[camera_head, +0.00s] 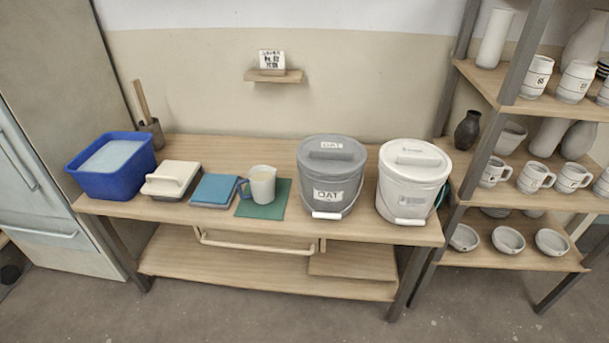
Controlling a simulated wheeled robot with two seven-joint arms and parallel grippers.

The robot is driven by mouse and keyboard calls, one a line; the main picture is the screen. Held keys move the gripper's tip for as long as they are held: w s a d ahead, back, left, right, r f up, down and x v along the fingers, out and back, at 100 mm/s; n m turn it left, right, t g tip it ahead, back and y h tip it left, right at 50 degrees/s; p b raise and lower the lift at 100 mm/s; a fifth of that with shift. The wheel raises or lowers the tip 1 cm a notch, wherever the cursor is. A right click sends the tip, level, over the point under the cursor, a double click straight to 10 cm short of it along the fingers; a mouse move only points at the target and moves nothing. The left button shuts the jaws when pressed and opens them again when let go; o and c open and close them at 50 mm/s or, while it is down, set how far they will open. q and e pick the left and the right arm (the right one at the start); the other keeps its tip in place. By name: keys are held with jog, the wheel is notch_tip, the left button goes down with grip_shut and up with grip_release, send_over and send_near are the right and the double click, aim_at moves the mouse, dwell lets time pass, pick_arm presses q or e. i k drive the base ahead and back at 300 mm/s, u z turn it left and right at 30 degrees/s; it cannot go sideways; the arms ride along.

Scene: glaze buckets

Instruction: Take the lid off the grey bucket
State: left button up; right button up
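The grey bucket (327,191) stands upright on the wooden bench, right of the middle. Its grey lid (331,149) is on top, with a raised grip bar across it and a label reading OAT. A similar label is on the bucket's front, and a wire handle with a white grip hangs down at the front. Neither of my grippers is in the head view, and nothing touches the bucket or the lid.
A white lidded bucket (408,190) stands close on the right. A white mug (262,186) on a green mat (264,210) is on the left, then a blue book-like block (213,190), a cream-handled block (171,180) and a blue tub (104,184). Shelves (530,108) with pottery stand right.

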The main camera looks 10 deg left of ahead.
aim_at(325, 154)
jog(key=z, duration=2.1)
jog(key=i, duration=2.2)
jog(key=u, duration=2.85)
